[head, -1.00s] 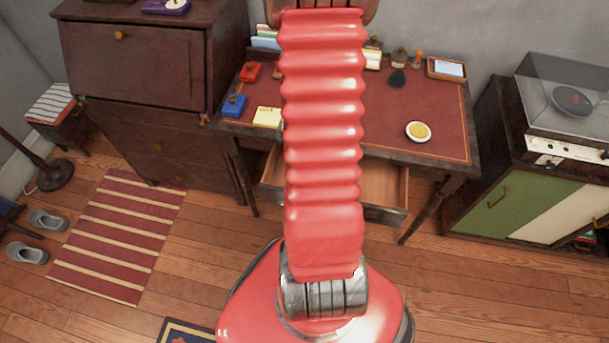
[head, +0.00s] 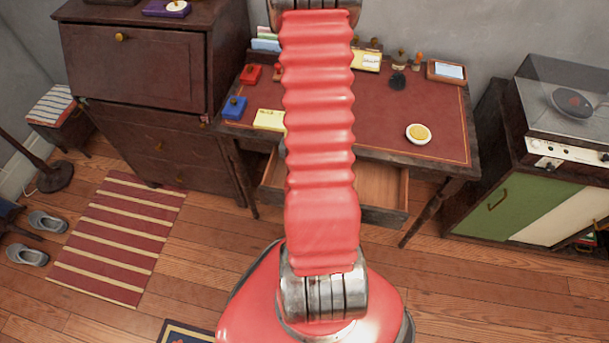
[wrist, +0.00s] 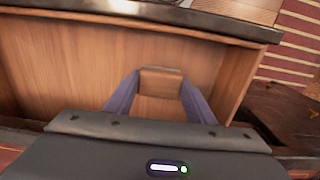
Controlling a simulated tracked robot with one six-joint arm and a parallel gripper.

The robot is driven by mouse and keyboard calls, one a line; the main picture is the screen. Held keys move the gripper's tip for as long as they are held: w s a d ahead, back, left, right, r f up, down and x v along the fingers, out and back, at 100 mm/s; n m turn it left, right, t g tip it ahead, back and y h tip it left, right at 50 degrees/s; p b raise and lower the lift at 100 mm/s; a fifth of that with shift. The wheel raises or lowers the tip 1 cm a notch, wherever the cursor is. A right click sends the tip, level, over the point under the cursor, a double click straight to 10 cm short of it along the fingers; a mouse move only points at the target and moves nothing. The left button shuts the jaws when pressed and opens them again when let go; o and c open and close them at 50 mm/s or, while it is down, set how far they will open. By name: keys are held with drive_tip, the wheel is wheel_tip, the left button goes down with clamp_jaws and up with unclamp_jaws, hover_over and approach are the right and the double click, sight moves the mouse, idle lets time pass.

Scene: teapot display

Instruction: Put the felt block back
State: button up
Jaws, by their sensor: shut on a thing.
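My gripper (wrist: 160,76) shows in the wrist view, its two bluish-grey fingers closed on a small wood-coloured block. I take this to be the felt block (wrist: 159,88); a thin grey strip shows along its far edge, and its underside is hidden. The gripper and block are over the inside of the open desk drawer (wrist: 60,60), facing its wooden wall and dark rim. I cannot tell whether the block touches the drawer floor. In the head view my red arm hides the gripper and block; the open drawer (head: 383,188) shows under the desk.
The desk top (head: 380,120) carries a yellow note pad (head: 269,119), a blue box (head: 234,107), a red box (head: 251,74), a white dish (head: 418,133) and several small items at the back. A dark bureau (head: 135,65) stands left, a record-player cabinet (head: 500,195) right.

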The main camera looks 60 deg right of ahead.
drive_tip(key=shift+f, duration=0.95)
drive_tip(key=o, duration=1)
drive_tip(key=shift+r, duration=6.05)
